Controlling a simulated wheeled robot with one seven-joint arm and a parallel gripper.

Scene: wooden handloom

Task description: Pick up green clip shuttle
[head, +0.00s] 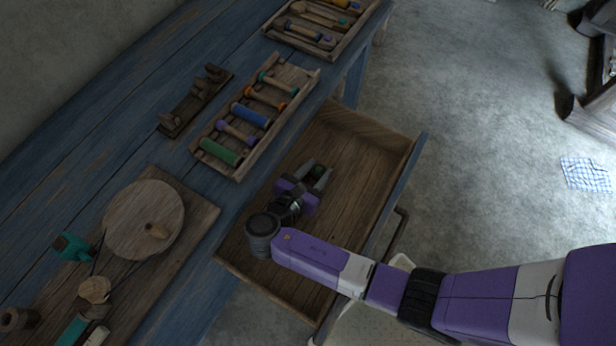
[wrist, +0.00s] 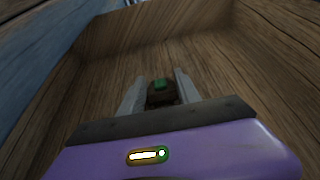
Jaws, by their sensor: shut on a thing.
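My gripper (head: 316,173) is inside the open wooden drawer (head: 365,150), low near its back left part.
A wooden tray of coloured bobbins (head: 287,75) lies on the blue bench (head: 130,120) beside the drawer. Another tray (head: 345,38) sits farther back. A round wooden disc (head: 143,210) on a board is at the left. The drawer walls surround my gripper; its right part is empty.

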